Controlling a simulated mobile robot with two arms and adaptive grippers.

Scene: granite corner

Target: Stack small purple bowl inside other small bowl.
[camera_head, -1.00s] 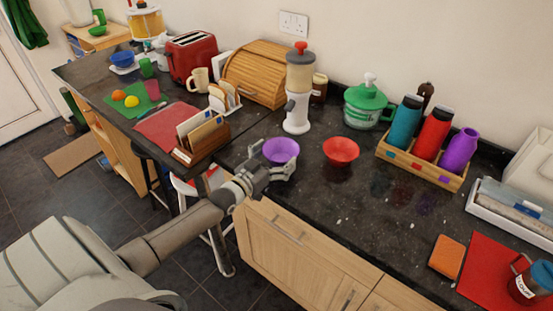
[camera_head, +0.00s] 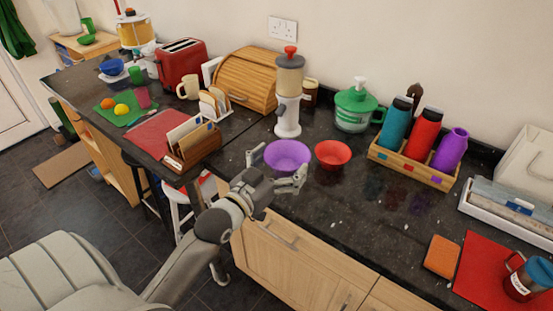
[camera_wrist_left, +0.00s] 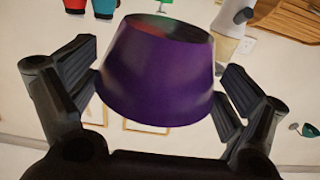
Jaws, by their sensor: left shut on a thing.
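The small purple bowl (camera_head: 288,155) is upright between the fingers of my left gripper (camera_head: 277,168), over the counter. The left wrist view shows the purple bowl (camera_wrist_left: 158,72) close up, with a finger on each side, and the gripper is shut on it. The small red bowl (camera_head: 333,154) stands upright and looks empty on the dark counter, just right of the purple bowl. In the head view their rims are nearly side by side. My right gripper is in neither view.
Behind the bowls stand a grey and white blender (camera_head: 289,90) and a green pump jar (camera_head: 356,106). A wooden crate (camera_head: 412,167) of bottles is to the right. A letter rack (camera_head: 191,149) is at left. The counter in front of the red bowl is clear.

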